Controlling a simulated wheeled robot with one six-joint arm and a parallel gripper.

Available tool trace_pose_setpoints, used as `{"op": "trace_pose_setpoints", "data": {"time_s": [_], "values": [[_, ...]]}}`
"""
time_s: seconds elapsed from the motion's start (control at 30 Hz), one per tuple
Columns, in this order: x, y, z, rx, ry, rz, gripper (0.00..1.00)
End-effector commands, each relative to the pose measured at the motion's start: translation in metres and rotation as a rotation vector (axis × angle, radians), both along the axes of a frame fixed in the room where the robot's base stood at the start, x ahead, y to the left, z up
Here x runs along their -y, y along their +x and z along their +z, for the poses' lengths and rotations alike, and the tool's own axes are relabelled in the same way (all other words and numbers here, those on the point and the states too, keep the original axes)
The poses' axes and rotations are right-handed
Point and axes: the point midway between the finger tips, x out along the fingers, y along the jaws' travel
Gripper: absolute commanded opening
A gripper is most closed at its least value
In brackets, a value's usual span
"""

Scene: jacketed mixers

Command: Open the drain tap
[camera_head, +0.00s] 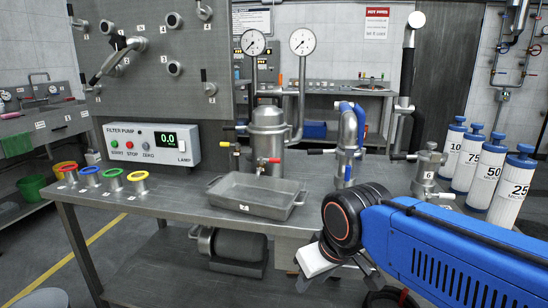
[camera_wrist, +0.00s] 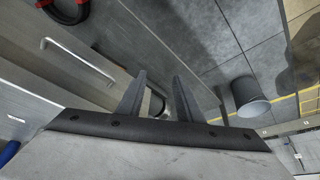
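A steel filter housing (camera_head: 268,128) stands on the bench behind a shallow metal tray (camera_head: 258,194). A small red-handled tap (camera_head: 270,160) sits low on its front. A yellow-handled valve (camera_head: 238,150) is at its left. No label shows which one is the drain tap. My gripper (camera_wrist: 159,78) has its two fingers apart with nothing between them. In the head view it hangs at the bench's front edge, right of and nearer than the tray, well away from the taps.
Colored rings (camera_head: 90,177) and the filter pump box (camera_head: 152,144) are on the bench's left. A blue-handled pipe (camera_head: 348,140) and labelled cartridges (camera_head: 484,165) stand right. In the wrist view, a grey bucket (camera_wrist: 250,98) stands on the floor near a drawer handle (camera_wrist: 75,60).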

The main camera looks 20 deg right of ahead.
Motion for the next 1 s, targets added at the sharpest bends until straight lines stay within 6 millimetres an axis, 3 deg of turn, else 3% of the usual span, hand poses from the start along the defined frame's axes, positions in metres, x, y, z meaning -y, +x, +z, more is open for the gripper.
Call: {"op": "trace_pose_setpoints", "data": {"time_s": [0.5,0.7,1.0], "values": [[0.020,0.133,0.172,-0.101,-0.174,0.330,0.33],[0.032,0.187,0.227,-0.148,-0.234,0.466,0.33],[0.050,0.265,0.293,-0.219,-0.306,0.668,0.33]]}}
